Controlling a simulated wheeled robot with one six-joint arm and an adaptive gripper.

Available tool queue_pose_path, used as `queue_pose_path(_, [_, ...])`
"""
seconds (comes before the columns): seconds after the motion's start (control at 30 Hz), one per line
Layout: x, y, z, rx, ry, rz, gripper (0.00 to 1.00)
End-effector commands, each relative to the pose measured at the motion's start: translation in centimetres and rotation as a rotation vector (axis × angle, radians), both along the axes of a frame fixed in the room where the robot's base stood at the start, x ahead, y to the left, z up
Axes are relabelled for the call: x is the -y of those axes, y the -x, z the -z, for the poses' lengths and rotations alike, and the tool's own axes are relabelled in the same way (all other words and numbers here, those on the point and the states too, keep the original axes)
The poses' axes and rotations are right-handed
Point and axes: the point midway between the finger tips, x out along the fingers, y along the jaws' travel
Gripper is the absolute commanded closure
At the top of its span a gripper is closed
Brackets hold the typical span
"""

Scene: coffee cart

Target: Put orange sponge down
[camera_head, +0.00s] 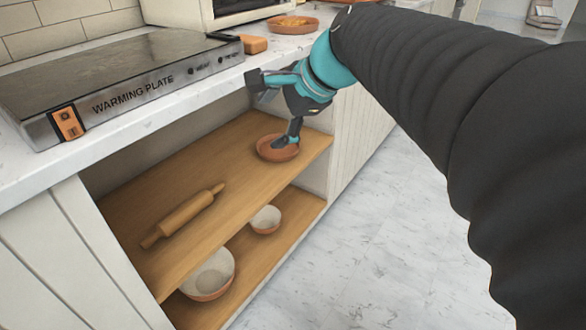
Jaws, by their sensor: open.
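The orange sponge (254,44) appears to be the small orange block lying on the white counter, just right of the warming plate. My gripper (275,115) is open and empty in front of the counter edge, below and to the right of the sponge and apart from it. One finger points left near the counter edge. The other reaches down over a terracotta dish (268,154) on the upper wooden shelf. I cannot tell whether that fingertip touches the dish.
The warming plate (130,70) fills the counter's left. A terracotta bowl (293,30) stands further back on the counter. A rolling pin (184,215) lies on the upper shelf (190,170). Two bowls, one small (265,220) and one large (209,275), sit on the lower shelf. Floor on the right is clear.

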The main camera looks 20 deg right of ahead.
Motion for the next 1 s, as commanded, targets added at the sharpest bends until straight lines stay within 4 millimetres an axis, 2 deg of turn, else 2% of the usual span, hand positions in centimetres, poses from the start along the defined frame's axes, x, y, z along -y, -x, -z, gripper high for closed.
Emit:
queue_pose_path(0.03, [-0.7, 2.6, 1.8, 0.023, 0.132, -0.116, 0.19])
queue_pose_path(0.2, [-0.7, 9.6, 7.7, 0.094, 0.578, -0.541, 0.19])
queue_pose_path(0.3, [-0.1, 12.8, 10.5, 0.122, 0.789, -0.772, 0.19])
queue_pose_path(0.4, [0.6, 14.9, 12.6, 0.139, 0.941, -0.949, 0.19])
queue_pose_path(0.6, [1.2, 16.4, 14.3, 0.152, 1.069, -1.107, 0.19])
queue_pose_path(1.0, [1.2, 16.4, 14.3, 0.151, 1.071, -1.111, 0.19])
